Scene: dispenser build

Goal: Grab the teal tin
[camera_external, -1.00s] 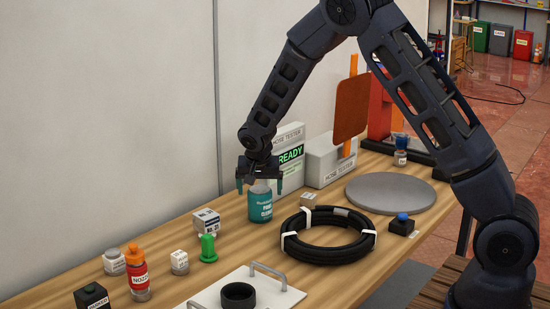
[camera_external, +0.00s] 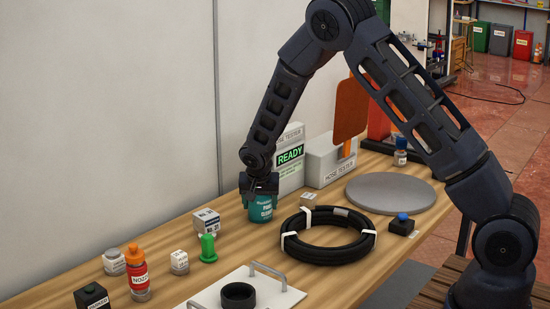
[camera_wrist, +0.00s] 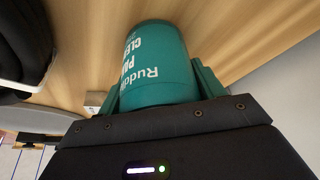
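The teal tin (camera_external: 260,208) stands upright on the wooden bench, left of the black hose coil. My gripper (camera_external: 260,195) is lowered over its top, with one finger on each side. In the wrist view the tin (camera_wrist: 158,65) fills the space between the fingers of my gripper (camera_wrist: 160,92), its white lettering facing the camera. The fingers lie close along its sides; whether they press on it I cannot tell. The tin's top is hidden by my gripper.
The black hose coil (camera_external: 328,254) lies right of the tin, with a small box (camera_external: 308,200) behind it. A white labelled box (camera_external: 206,222) and a green part (camera_external: 208,248) stand to the left. The hose tester (camera_external: 328,163) is behind, near the wall.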

